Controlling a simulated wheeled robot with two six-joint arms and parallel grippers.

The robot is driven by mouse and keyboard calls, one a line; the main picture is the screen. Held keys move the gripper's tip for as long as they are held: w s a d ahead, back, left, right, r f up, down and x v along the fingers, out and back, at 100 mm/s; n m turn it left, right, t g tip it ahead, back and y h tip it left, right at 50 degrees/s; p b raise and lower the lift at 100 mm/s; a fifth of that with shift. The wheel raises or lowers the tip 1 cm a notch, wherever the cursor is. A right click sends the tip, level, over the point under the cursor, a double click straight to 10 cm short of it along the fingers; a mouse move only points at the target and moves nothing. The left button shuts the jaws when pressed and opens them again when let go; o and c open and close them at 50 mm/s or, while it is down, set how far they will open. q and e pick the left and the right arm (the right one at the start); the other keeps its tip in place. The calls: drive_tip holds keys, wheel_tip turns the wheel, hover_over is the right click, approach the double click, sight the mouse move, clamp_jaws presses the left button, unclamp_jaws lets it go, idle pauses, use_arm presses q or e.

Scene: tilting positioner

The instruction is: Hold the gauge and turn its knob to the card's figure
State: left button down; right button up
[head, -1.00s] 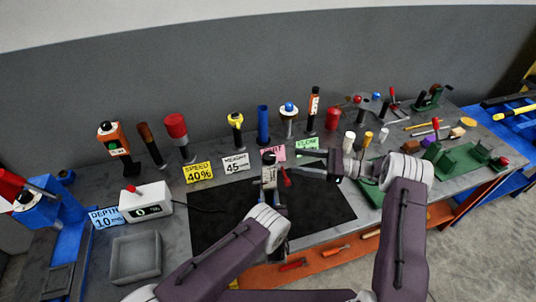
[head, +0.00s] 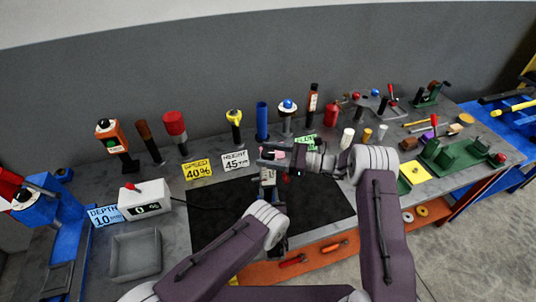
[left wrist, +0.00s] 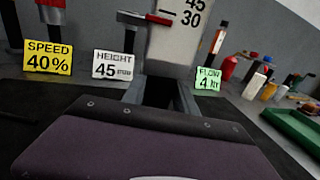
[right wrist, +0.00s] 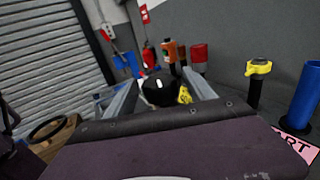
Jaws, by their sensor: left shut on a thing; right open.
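The gauge stands upright in my left gripper, its white scale (left wrist: 178,35) showing 45 and 30 in the left wrist view. My left gripper (left wrist: 160,92) is shut on its lower part. A red pointer (left wrist: 158,19) shows at the scale's left edge; its exact reading is cut off. The black knob (right wrist: 158,88) is at the gauge's top, between the open fingers of my right gripper (right wrist: 160,84); I cannot tell whether they touch it. In the head view my right gripper (head: 270,154) hides the knob. The white HEIGHT card (head: 236,160) reads 45 mm.
A yellow SPEED 40% card (head: 197,170), a blue DEPTH card (head: 105,216) and a green FLOW card (head: 306,144) stand nearby. Several tools stand along the back, including a blue tube (head: 262,122). The black mat (head: 315,207) is clear beside the gauge.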

drive_tip(key=c, duration=1.4)
drive_tip(key=shift+o, duration=0.2)
drive_tip(key=shift+w+n+g, duration=0.1)
drive_tip(key=shift+n+g, duration=1)
drive_tip(key=shift+g, duration=0.6)
drive_tip(key=shift+n+g, duration=0.3)
drive_tip(key=shift+g, duration=0.2)
drive_tip(key=o, duration=1.4)
drive_tip(key=shift+c, duration=0.2)
drive_tip(key=d, duration=0.7)
drive_tip(key=shift+d, duration=0.3)
